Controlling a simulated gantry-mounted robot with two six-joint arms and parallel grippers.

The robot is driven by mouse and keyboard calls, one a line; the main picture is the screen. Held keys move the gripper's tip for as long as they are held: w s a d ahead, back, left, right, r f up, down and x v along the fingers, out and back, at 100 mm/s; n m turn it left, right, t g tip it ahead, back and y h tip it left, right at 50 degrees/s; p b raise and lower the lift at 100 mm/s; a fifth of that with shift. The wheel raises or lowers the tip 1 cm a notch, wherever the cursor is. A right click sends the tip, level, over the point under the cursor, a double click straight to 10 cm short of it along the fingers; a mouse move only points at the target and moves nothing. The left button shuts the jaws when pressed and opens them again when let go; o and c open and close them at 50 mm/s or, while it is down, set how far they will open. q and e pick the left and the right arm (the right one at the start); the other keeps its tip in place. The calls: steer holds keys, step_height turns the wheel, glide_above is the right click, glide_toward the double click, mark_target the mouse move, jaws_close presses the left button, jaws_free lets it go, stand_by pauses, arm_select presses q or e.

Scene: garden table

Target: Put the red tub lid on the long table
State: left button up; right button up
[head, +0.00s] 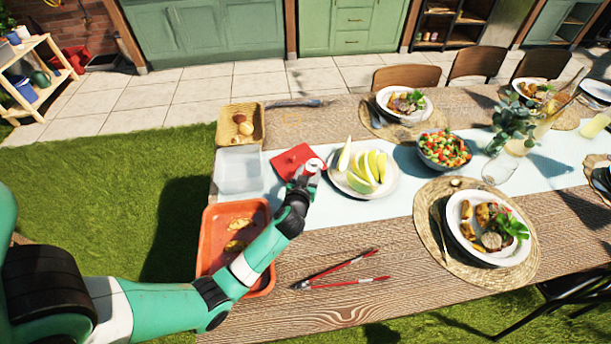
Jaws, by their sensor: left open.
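The red tub lid (292,157) lies flat on the long table (400,292), on the pale runner near the table's left end. My left gripper (309,167) is over the lid's right part and hides some of it. The jaws are open. I cannot tell whether they touch the lid. A clear tub (239,169) stands just left of the lid, with no lid on it. My right gripper is not in view.
A melon plate (387,187) sits close on the right of the gripper. A basket of eggs or rolls (259,126) is behind the tub. An orange tray (209,240) is under my forearm, and red-handled tongs (345,264) lie in front. Bare wood shows around the tongs.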

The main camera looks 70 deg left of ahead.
arm_select(q)
steer(key=p+v, duration=0.1)
steer(key=v, duration=0.6)
steer(key=shift+s+d+r, duration=0.15)
steer(key=shift+r, duration=0.1)
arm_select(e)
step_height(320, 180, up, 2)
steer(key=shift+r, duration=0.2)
arm_select(q)
steer(key=shift+r, duration=0.1)
